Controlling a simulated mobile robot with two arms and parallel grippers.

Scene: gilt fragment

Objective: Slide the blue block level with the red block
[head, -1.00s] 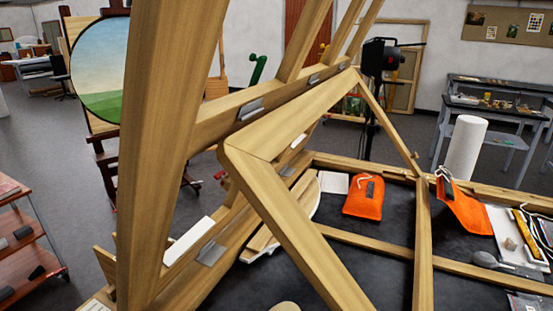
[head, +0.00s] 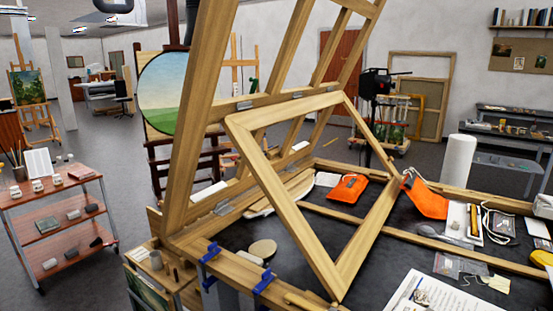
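I cannot make out a plain blue block or a red block in the head view. Two blue clamp-like pieces sit on the wooden front edge of the work table: one blue piece (head: 210,252) at the left and another blue piece (head: 264,282) to its right and nearer. They are apart. An orange pouch (head: 347,188) lies on the dark table surface, and a second orange pouch (head: 425,197) lies farther right. Neither of my grippers is in view.
A tilted wooden frame (head: 262,118) stands over the dark table (head: 325,228) and hides part of it. A white paper roll (head: 458,160), tools and a printed sheet (head: 432,294) are at the right. A reddish shelf cart (head: 60,208) stands at the left.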

